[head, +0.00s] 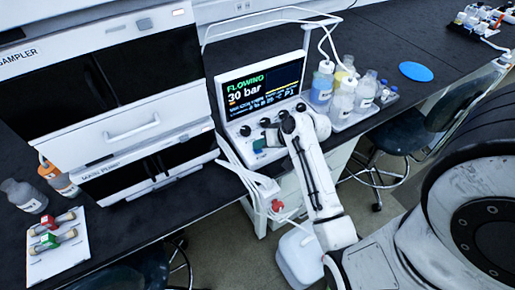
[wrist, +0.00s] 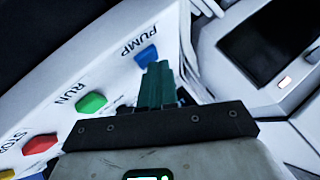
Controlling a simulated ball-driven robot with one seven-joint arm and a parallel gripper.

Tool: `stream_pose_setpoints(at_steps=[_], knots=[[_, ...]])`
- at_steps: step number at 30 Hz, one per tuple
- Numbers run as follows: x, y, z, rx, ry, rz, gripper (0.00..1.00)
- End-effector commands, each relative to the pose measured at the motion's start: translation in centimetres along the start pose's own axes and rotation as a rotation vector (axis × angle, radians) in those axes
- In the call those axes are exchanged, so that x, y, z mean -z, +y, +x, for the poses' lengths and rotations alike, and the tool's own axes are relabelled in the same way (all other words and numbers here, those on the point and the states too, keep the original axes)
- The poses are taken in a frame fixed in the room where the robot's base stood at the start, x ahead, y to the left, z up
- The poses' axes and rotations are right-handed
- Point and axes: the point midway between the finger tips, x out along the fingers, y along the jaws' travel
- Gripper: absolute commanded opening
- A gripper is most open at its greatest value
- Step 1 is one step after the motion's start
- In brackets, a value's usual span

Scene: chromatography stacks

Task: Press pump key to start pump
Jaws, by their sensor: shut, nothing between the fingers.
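The pump key (wrist: 147,56) is a blue key beside the word PUMP on a white sloping panel in the wrist view. My gripper (wrist: 157,68) has dark green fingers, shut together and empty. Their tips are right at the blue key's lower edge and overlap it in the picture; I cannot tell whether they press it. In the head view my wrist and arm hide part of the white instrument's front panel (head: 232,131). The instrument's screen (head: 262,88) reads FLOWING and 30 bar.
A green RUN key (wrist: 89,103) and a red STOP key (wrist: 40,143) lie in line with the pump key. A tray of bottles (head: 343,121) stands right of the instrument. A white autosampler stack (head: 130,125) stands left. A blue disc (head: 415,72) lies on the dark bench.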

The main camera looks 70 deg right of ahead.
Motion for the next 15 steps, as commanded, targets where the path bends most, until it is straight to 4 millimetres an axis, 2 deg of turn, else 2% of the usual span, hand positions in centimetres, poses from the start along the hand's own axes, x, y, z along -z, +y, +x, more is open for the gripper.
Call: stream_pose_setpoints(at_steps=[15], knots=[[0.5, -0.57, -0.79, 0.0, -0.002, 0.001, 0.0]])
